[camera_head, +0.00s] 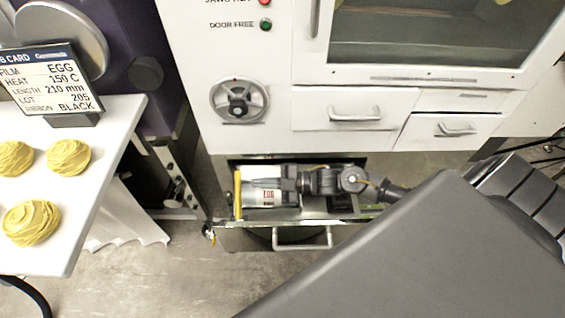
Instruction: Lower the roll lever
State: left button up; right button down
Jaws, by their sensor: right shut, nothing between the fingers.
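A yellow upright bar (238,194), which looks like the roll lever, stands at the left end of a pale film roll (262,199) with a red EGG label. The roll lies in an open drawer bay (288,223) low in the white machine. My right gripper (272,183) reaches in from the right, over the right part of the roll, and is shut and empty. It is apart from the yellow bar. Whether it touches the roll cannot be told. My left gripper is not in view.
The white machine front has a handwheel (239,100) and two handled drawers (355,109) above the bay. A white table (100,150) at left bears yellow noodle nests (31,222) and a card (48,80). My own grey arm covers the lower right.

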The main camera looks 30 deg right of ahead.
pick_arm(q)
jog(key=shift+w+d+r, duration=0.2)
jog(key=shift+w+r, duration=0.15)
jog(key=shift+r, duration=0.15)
pick_arm(e)
jog(key=v, duration=0.5)
jog(key=shift+s+d, duration=0.15)
jog(key=shift+d, duration=0.2)
